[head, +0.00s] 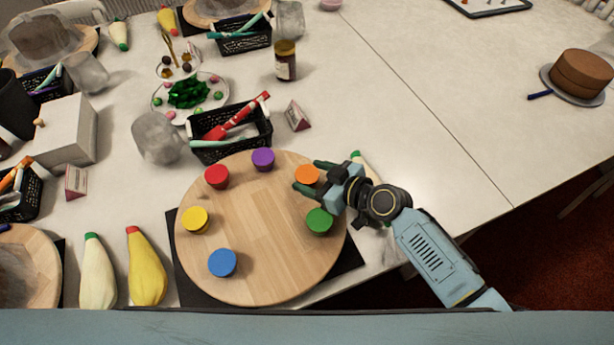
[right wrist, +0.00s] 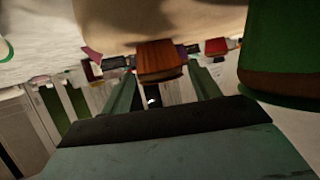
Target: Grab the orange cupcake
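The orange cupcake (head: 307,174) stands on the right side of the round wooden turntable (head: 262,235). My right gripper (head: 312,178) reaches in from the right, low over the board, with its fingers apart. In the right wrist view the orange cupcake (right wrist: 161,62) appears at the fingertips, between the two spread fingers (right wrist: 162,85). Gaps show on both sides, so it does not look gripped. The green cupcake (head: 319,220) stands just in front of the gripper in the head view and is large at the right of the wrist view (right wrist: 280,50). My left gripper is not in view.
Red (head: 217,176), purple (head: 263,159), yellow (head: 195,219) and blue (head: 222,263) cupcakes stand around the turntable. A black basket of piping tools (head: 231,133) stands behind it.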

